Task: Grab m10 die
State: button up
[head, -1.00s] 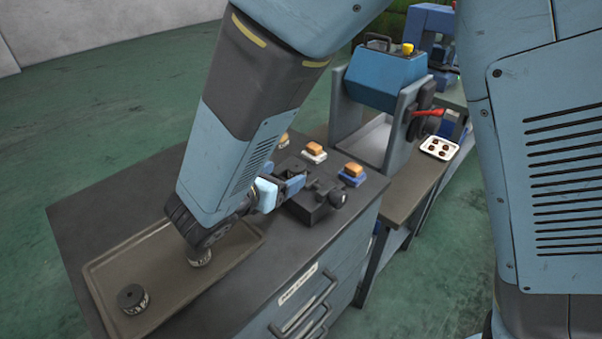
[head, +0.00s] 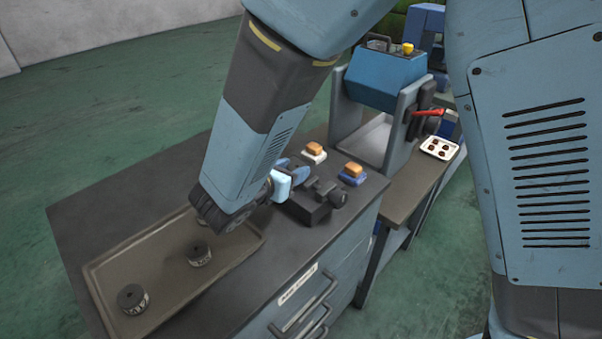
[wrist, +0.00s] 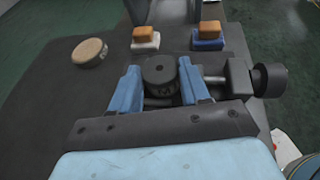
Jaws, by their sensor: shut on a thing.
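My gripper (wrist: 159,82) has its two blue fingers closed on a dark round die (wrist: 159,68) with a hole in its top, in the wrist view. In the head view my gripper (head: 291,166) is over the black clamp (head: 312,204), and the held die is hidden. The clamp's side knob (wrist: 269,80) shows right of the die. I cannot tell whether the die touches the clamp. No size marking is readable on it. Two other dark dies, one nearer (head: 133,299) and one farther (head: 200,254), sit in the brown tray, with another piece partly hidden behind my wrist.
A brush with orange top on a white base (head: 314,152) and one on a blue base (head: 352,173) stand behind the clamp. A round, tan-topped piece (wrist: 90,52) is to the left. A blue machine (head: 384,80) with a red lever stands beyond the bench.

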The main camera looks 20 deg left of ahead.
jog(key=c, duration=0.6)
grip_shut()
jog(key=shift+r, duration=0.1)
